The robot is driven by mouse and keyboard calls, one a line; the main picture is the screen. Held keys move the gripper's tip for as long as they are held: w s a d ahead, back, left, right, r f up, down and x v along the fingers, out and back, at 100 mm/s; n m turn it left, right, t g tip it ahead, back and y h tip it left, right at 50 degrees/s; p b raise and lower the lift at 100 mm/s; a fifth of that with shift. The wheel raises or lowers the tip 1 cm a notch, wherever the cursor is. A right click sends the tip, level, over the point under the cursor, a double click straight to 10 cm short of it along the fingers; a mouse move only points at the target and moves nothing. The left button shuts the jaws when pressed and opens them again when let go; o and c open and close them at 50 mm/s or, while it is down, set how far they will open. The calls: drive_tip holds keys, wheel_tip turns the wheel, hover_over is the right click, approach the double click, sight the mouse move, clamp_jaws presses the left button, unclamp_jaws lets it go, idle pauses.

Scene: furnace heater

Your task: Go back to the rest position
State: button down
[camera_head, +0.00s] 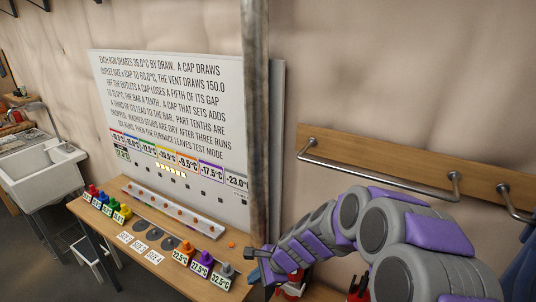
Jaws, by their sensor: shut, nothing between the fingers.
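My arm, grey with purple pads, reaches in from the lower right in the head view. My gripper (258,262) is at its left end, small and dark, beside the right end of the wooden table (160,262). It is shut and appears to hold nothing. Coloured caps in red, blue, green and yellow (124,212) stand at the table's left. An orange cap (187,248), a purple cap (206,258) and a grey cap (226,271) stand at its right, with number labels in front.
A white board (165,110) with text stands behind the table. A vertical pole (256,120) rises right of it. A metal rail (380,170) is on the right wall. A white sink (45,170) is at the left. Red items sit below my arm.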

drive_tip(key=s+d+n+g+h+b, duration=0.1)
drive_tip(key=s+d+n, duration=0.4)
drive_tip(key=s, duration=0.6)
drive_tip(key=s+d+r+n+g+h+b, duration=0.1)
drive_tip(key=s+d+n+h+b, duration=0.2)
drive_tip(key=s, duration=0.7)
drive_tip(key=s+d+r+n+g+h+b, duration=0.1)
drive_tip(key=s+d+n+h+b, duration=0.1)
drive_tip(key=s+d+n+b, duration=0.3)
drive_tip(key=s+d+n, duration=0.1)
drive_tip(key=s+d, duration=0.3)
drive_tip(key=s, duration=0.2)
drive_tip(key=shift+s+n+g+h, duration=0.3)
drive_tip(key=shift+s+h, duration=0.05)
drive_tip(key=shift+h, duration=0.05)
